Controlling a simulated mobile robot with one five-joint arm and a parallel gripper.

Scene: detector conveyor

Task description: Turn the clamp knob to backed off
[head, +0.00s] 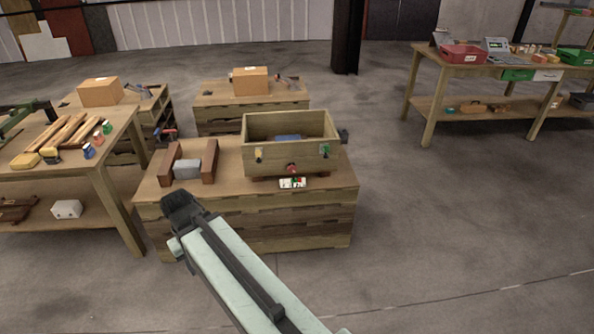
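A wooden open box (272,162) stands on the near workbench (225,200). A small red knob-like part (291,169) sits low on its front, above a white card (292,183) with coloured marks. My gripper (180,207) is at the bench's front left, apart from the box and the red part. Its fingers are dark and too small to show whether they are open.
A grey block (187,169) lies between two brown wooden blocks left of the box. Yellow (258,154) and green (326,151) parts are on the box front. A tool table (112,150) stands left.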

